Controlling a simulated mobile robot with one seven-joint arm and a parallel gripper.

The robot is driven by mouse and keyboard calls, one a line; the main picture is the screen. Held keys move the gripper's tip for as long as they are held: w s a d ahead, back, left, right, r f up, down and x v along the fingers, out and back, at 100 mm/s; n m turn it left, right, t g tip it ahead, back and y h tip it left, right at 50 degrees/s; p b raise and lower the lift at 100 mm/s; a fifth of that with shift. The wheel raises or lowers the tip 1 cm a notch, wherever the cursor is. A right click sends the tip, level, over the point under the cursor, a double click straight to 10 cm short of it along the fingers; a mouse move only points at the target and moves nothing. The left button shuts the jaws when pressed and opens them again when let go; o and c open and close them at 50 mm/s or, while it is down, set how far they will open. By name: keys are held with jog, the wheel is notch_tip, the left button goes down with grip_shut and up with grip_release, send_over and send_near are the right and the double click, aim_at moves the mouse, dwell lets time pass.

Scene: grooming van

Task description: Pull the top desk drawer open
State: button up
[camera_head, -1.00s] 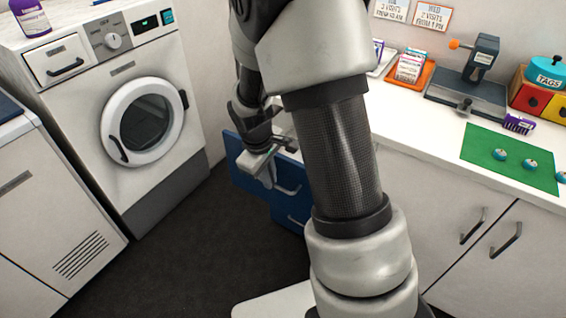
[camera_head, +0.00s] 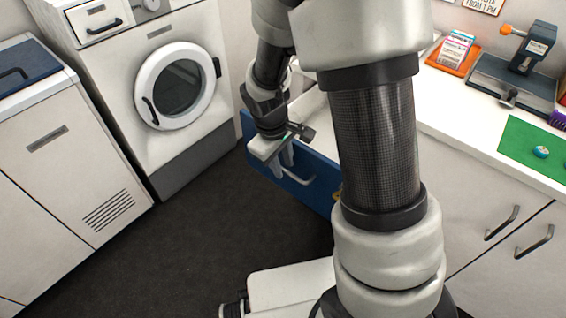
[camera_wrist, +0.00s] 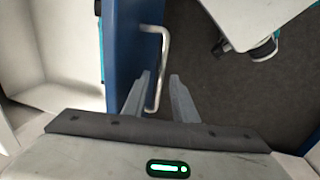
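The blue top drawer front (camera_head: 318,190) stands pulled out from under the white counter, with floor showing below it. Its pale handle (camera_head: 298,179) is on the face toward the room. My gripper (camera_head: 281,162) is at the handle's far end. In the wrist view, the blue front (camera_wrist: 128,60) and the handle (camera_wrist: 164,50) show clearly. My fingers (camera_wrist: 160,76) are spread apart, one on each side of the handle bar, with visible gaps. The pale drawer inside (camera_wrist: 65,55) shows behind the front. My arm hides part of the desk in the head view.
A white washing machine (camera_head: 150,150) and a white cabinet (camera_head: 65,150) stand at left. Dark floor (camera_head: 210,235) lies clear before the drawer. The counter (camera_head: 445,95) holds an orange tray (camera_head: 437,63), a clamp tool (camera_head: 530,50) and a green mat (camera_head: 520,145).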

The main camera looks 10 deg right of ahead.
jog(key=shift+r, duration=0.15)
notch_tip(320, 180, up, 17)
jog(key=s+a+p, duration=0.2)
jog(key=p, duration=0.2)
jog(key=shift+a, duration=0.3)
jog(key=s+d+r+m+t+y, duration=0.1)
jog(key=s+d+r+m+t, duration=0.2)
jog(key=s+r, duration=0.35)
jog(key=s+d+r+m+t+y, duration=0.1)
jog(key=s+d+r+m, duration=0.2)
jog(key=s+r+m, duration=0.4)
notch_tip(320, 180, up, 14)
jog(key=n+p, duration=0.2)
jog(key=p, duration=1.3)
jog(key=shift+s+p, duration=0.3)
jog(key=shift+p, duration=0.1)
jog(key=shift+a, duration=0.1)
